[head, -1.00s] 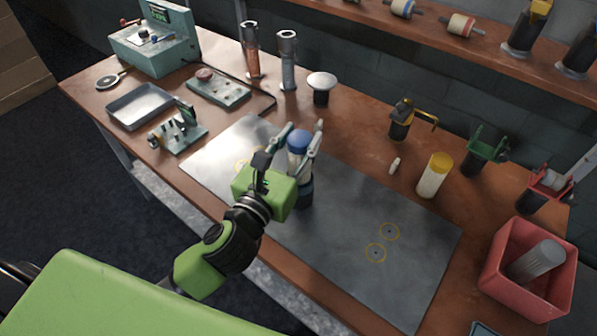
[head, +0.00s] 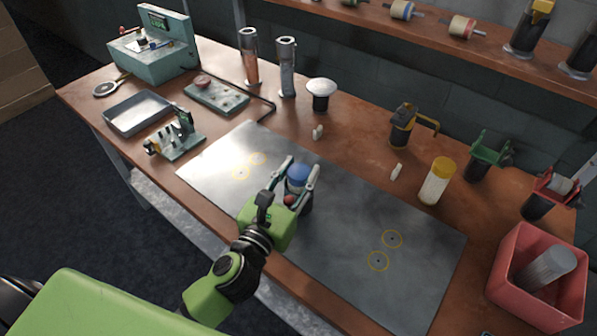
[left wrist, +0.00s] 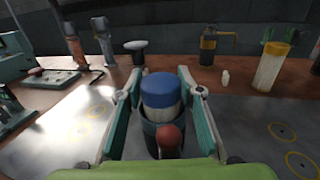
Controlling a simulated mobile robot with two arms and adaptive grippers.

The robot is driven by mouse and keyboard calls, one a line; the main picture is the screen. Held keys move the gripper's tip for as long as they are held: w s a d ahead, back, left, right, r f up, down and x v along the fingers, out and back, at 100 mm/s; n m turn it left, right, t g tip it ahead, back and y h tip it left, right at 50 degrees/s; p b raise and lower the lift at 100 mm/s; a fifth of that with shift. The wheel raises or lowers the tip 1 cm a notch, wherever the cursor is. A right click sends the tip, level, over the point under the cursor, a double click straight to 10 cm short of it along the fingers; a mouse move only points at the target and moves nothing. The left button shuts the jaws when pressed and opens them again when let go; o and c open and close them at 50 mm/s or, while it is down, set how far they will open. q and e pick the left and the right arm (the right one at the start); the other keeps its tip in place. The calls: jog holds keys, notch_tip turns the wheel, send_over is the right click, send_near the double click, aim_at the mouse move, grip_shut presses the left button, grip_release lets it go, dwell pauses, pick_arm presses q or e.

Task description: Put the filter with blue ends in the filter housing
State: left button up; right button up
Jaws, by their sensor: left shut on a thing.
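The filter with blue ends shows its blue cap (head: 299,176) between the fingers of my left gripper (head: 298,170). In the left wrist view the blue cap (left wrist: 158,90) tops a short white stretch of filter body. The lower part sits inside the dark round filter housing (left wrist: 150,132), whose rim surrounds it; its lower end is hidden. The housing (head: 307,206) stands upright on the grey mat, with a red knob (left wrist: 170,137) on the near side. My left gripper is shut on the filter, one finger on each side.
A yellow-capped filter (head: 437,182) stands right of the grey mat (head: 345,240). A red bin (head: 535,290) holds a grey cylinder. A black housing (head: 402,128), a green-clamped holder (head: 487,158) and a white-topped knob (head: 321,92) stand behind. The mat's right part is clear.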

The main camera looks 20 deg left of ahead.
pick_arm(q)
jog(key=o, duration=1.3)
jog(key=shift+f, duration=0.1)
jog(key=s+b, duration=0.1)
jog(key=s, duration=0.3)
jog(key=s+a+b, duration=0.1)
jog(key=s, duration=0.3)
jog(key=s+b, duration=0.2)
jog(key=s, duration=0.2)
jog(key=shift+a+r, duration=0.2)
jog(key=shift+a, duration=0.05)
